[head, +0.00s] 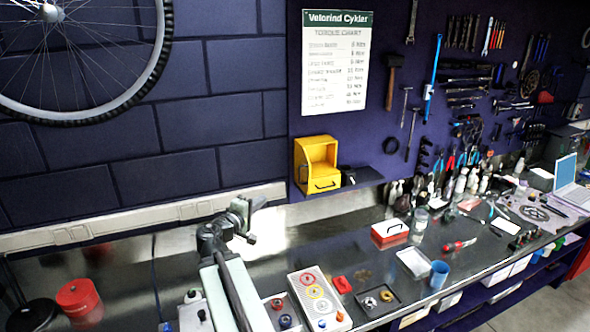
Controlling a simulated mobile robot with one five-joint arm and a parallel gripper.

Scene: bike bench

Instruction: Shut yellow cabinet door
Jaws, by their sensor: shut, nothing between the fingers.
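The yellow cabinet (327,153) stands on a small dark wall shelf below the torque chart. Its upper compartment is open to view. The yellow door (302,166) looks swung out at the cabinet's left side, with a dark handle on it. My gripper (250,222) is to the left of and lower than the cabinet, above the back of the bench, apart from the door. It is shut and empty; its fingertips are small and hard to make out.
A dark object (357,175) sits on the shelf right of the cabinet. A red and white box (390,232), a white tray (414,263) and a blue cup (439,274) stand on the bench. A wheel (75,60) hangs at upper left. The wall between gripper and cabinet looks clear.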

